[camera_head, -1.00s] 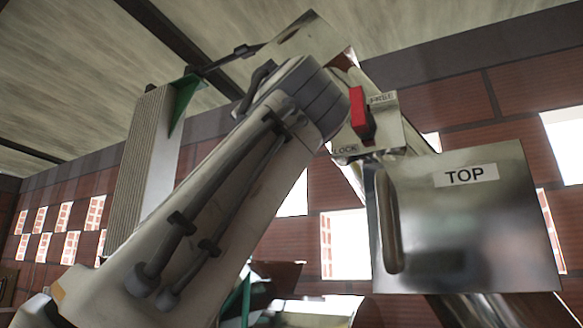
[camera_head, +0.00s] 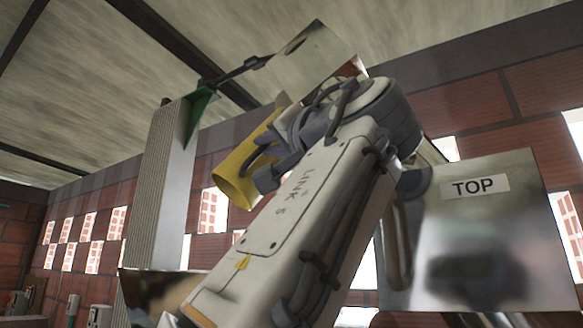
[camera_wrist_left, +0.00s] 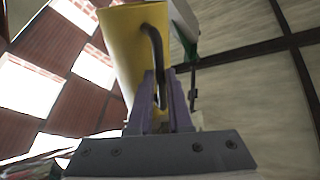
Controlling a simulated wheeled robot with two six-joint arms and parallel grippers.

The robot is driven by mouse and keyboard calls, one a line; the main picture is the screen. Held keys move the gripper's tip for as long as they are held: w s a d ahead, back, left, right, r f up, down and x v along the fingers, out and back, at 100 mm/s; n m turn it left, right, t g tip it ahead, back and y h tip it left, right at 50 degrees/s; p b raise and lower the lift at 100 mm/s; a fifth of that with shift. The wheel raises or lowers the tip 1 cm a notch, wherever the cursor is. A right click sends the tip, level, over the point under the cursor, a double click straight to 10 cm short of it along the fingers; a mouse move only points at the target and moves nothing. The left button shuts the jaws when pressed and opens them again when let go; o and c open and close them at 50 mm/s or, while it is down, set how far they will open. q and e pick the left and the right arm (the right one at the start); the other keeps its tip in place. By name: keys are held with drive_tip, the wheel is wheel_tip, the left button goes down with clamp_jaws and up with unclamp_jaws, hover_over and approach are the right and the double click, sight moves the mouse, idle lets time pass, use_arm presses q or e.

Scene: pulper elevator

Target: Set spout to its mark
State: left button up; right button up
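The spout (camera_head: 245,165) is a yellow chute, tilted, with its open mouth toward the lower left, below a shiny metal hopper. In the left wrist view the spout (camera_wrist_left: 122,45) shows a dark curved handle (camera_wrist_left: 157,50). My left gripper (camera_wrist_left: 161,85) has its purple fingers close together on either side of this handle and looks shut on it. In the head view my left gripper (camera_head: 265,170) is at the spout's right side, partly hidden by its own arm. My arm hides the spout's upper mount. I cannot make out the mark. My right gripper is out of view.
A metal box marked TOP (camera_head: 480,235) with a vertical handle stands at the right, close to my left arm. A ribbed grey column (camera_head: 160,200) with a green bracket (camera_head: 197,115) rises at the left. A metal hopper (camera_head: 315,60) is above. A brick wall lies behind.

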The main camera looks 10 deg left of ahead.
use_arm(q)
drive_tip(key=o, duration=0.3)
drive_tip(key=shift+d, duration=0.1)
drive_tip(key=b+v, duration=0.2)
drive_tip(key=v, duration=0.8)
drive_tip(key=shift+s, duration=0.2)
drive_tip(key=shift+f, duration=0.1)
drive_tip(key=shift+c, duration=0.3)
